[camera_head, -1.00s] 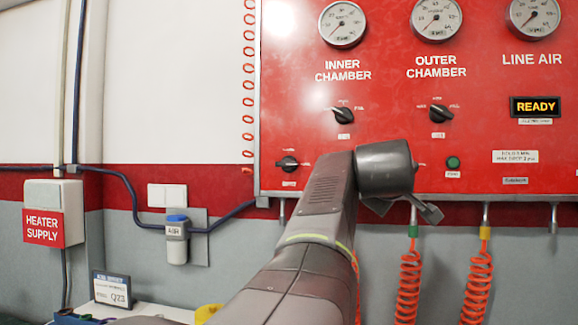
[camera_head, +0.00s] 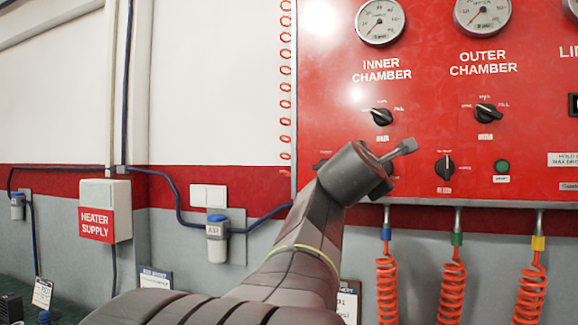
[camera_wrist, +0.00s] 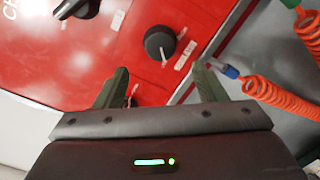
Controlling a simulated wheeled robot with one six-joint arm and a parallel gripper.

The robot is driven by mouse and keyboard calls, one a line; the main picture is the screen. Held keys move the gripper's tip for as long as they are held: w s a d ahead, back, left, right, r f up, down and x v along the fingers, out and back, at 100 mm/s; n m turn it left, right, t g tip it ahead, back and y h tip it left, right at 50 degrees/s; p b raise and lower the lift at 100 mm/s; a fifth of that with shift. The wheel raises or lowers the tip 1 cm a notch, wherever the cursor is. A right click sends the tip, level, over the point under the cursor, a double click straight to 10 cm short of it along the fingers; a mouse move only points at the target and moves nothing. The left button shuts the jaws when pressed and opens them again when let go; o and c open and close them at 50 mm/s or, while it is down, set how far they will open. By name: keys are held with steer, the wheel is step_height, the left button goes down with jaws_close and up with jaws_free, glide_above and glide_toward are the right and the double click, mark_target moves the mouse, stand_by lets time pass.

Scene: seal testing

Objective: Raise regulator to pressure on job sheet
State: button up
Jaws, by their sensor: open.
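The red panel (camera_head: 340,60) has an inner chamber gauge (camera_head: 380,20) and an outer chamber gauge (camera_head: 482,12), both partly cut off. A lower left knob (camera_head: 320,166) is mostly hidden by my arm; a lower right knob (camera_head: 445,167) is clear. My gripper (camera_head: 398,152) is open in front of the panel's lower left part. In the wrist view, my open fingers (camera_wrist: 160,85) stand either side of a view of a black round knob (camera_wrist: 160,43), beyond the tips and untouched. Cards with small print (camera_head: 155,278) stand low; which is the job sheet is unreadable.
Selector knobs (camera_head: 378,117) (camera_head: 487,114) and a green button (camera_head: 502,166) sit on the panel nearby. Coiled orange hoses (camera_head: 387,285) hang below its lower edge. A heater supply box (camera_head: 97,225) is on the wall at left.

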steer(key=p+x, duration=0.1)
steer(key=x, duration=0.7)
steer(key=shift+p, duration=0.3)
steer(key=shift+d, duration=0.1)
steer(key=shift+c, duration=0.4)
steer(key=c, duration=0.9)
steer(key=shift+m, duration=0.4)
steer(key=m+y, duration=0.1)
steer(key=m, duration=1.1)
steer(key=m+y+b, duration=0.1)
steer(key=m, duration=1.2)
steer(key=shift+d+r+t, duration=0.1)
steer(key=shift+d+t, duration=0.1)
steer(key=shift+t, duration=0.1)
steer(key=shift+m, duration=0.4)
